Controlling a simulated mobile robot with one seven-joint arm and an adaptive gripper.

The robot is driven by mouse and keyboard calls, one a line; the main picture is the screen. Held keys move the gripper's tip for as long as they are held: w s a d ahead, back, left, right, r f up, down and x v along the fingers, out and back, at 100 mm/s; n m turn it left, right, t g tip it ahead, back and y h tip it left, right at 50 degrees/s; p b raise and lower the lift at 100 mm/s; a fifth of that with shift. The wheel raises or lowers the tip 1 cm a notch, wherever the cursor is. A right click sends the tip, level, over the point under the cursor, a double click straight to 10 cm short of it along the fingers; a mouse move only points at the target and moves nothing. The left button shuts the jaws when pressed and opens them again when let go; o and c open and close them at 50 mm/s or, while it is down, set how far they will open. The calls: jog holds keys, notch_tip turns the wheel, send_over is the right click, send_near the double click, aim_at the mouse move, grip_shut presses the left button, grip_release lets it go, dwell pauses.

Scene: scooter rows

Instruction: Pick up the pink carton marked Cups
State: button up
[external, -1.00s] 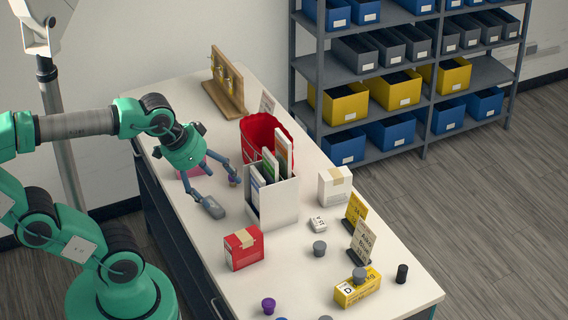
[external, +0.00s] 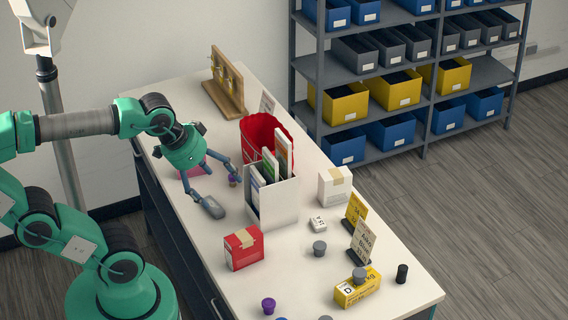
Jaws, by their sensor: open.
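A pink surface (external: 186,174) shows behind and under my gripper at the left edge of the table. Most of it is hidden by the gripper, and I cannot read any Cups marking or tell its full shape. My gripper (external: 222,190) is open over the table, pointing down and to the right. Its fingers are spread wide, with nothing seen between them. A red carton (external: 240,254) with a tan tape strip stands nearer the front; its lettering is too small to read.
A white file holder (external: 275,207) with upright folders and a red bin (external: 254,140) stand right of my gripper. A white carton (external: 333,188), small plugs, signs and a yellow carton (external: 350,294) occupy the right and front. A wooden hook stand (external: 222,97) is at the back.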

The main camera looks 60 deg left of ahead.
jog(key=w+a+r+g+y, duration=0.1)
jog(key=w+a+g, duration=0.1)
jog(key=w+a, duration=1.35)
jog(key=w+a+f+g, duration=0.1)
jog(key=w+a+f, duration=0.25)
jog(key=a, duration=0.55)
jog(key=w+a+f, duration=0.3)
jog(key=w+a, duration=0.2)
jog(key=a, duration=0.4)
jog(key=s+a+f+g, duration=0.1)
jog(key=s+a+f, duration=0.2)
jog(key=a+f, duration=0.6)
jog(key=s+a+f+m, duration=0.1)
jog(key=s+a+f, duration=0.2)
jog(key=a+f, duration=0.6)
jog(key=s+a+f+g+h, duration=0.1)
jog(key=s+a+f, duration=0.2)
jog(key=a+f, duration=0.7)
jog(key=shift+s+a+g, duration=0.1)
jog(key=shift+a+g, duration=0.2)
jog(key=shift+a, duration=4.3)
jog(key=shift+s+a+f, duration=0.15)
jog(key=shift+a+f, duration=0.05)
jog(key=shift+f, duration=0.1)
